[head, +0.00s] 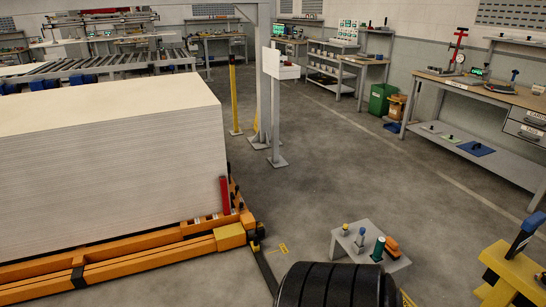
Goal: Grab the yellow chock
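No gripper of mine is in view. Two yellow pieces could be the chock, and I cannot tell which is. A yellow block (230,236) sits at the front right corner of the orange frame (130,262) under a large stack of pale boards (110,150). A larger yellow and black piece (514,272) stands at the lower right edge, partly cut off, with a blue-handled tool (526,232) above it.
A small grey stand (345,247) holds several small items. A black ribbed cylinder (335,287) fills the bottom middle. A grey post (275,110) with a white panel stands behind. A workbench (485,92) lines the right wall. The middle floor is clear.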

